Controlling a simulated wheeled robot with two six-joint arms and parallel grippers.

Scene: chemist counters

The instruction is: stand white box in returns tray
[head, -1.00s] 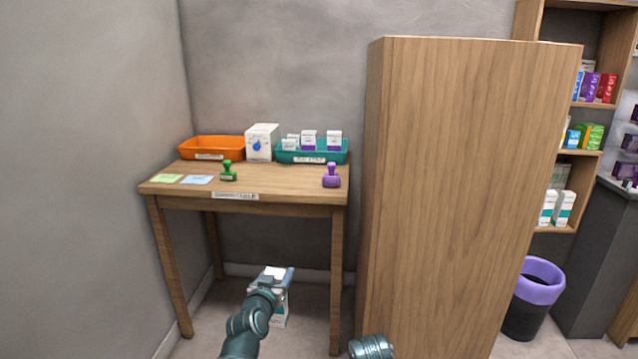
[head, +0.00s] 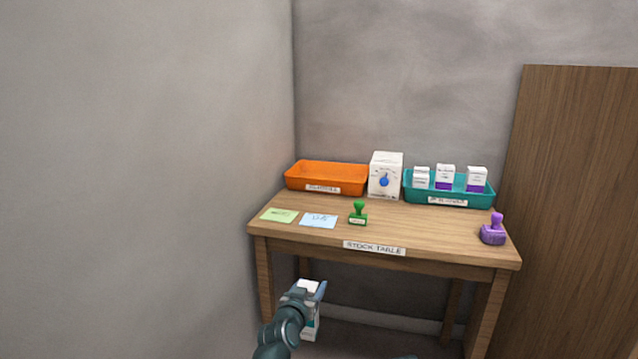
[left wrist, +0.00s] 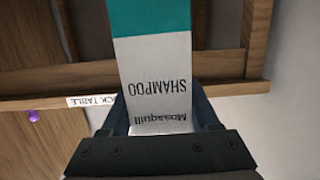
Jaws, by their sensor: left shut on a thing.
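The white box (left wrist: 155,62) has a teal band and reads "Mosaquill SHAMPOO", upside down in the left wrist view. My left gripper (head: 309,291) is shut on it, one finger on each side, in front of the table and below its top. In the head view the box (head: 312,330) is partly hidden by my gripper. An empty orange tray (head: 326,179) stands at the back left of the table. A teal tray (head: 450,200) holding several white and purple boxes stands at the back right. Both tray labels are too blurred to read surely. My right gripper is out of view.
The wooden table (head: 400,225) is labelled "STOCK TABLE". A white device with a blue knob (head: 386,174) stands between the trays. A green stamp (head: 358,213), two paper notes (head: 318,220) and a purple stamp (head: 492,230) lie nearer the front. A wooden cabinet (head: 575,210) stands right.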

